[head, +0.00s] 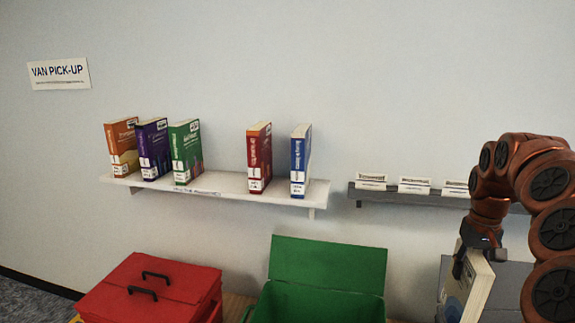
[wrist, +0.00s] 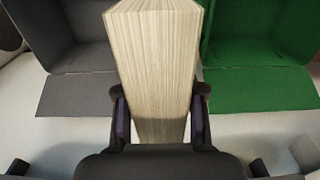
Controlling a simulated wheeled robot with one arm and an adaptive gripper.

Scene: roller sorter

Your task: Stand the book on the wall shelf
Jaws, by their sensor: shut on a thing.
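My gripper (head: 478,257) is at the lower right of the head view, shut on a book (head: 478,291) with a pale page block and a grey-blue cover. In the wrist view the book (wrist: 155,60) stands between the two fingers, its pages facing the camera. The white wall shelf (head: 225,186) is left of my gripper and higher up. On it stand an orange, a purple and a green book (head: 186,152) at the left, then a red book (head: 259,158) and a blue book (head: 300,160). A gap lies between the green and red books.
A dark shelf (head: 410,196) with small white labels is right of the white shelf. Below are a closed red box (head: 150,290), an open green box (head: 328,265) and a grey box (wrist: 75,90). A VAN PICK-UP sign (head: 59,74) hangs at upper left.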

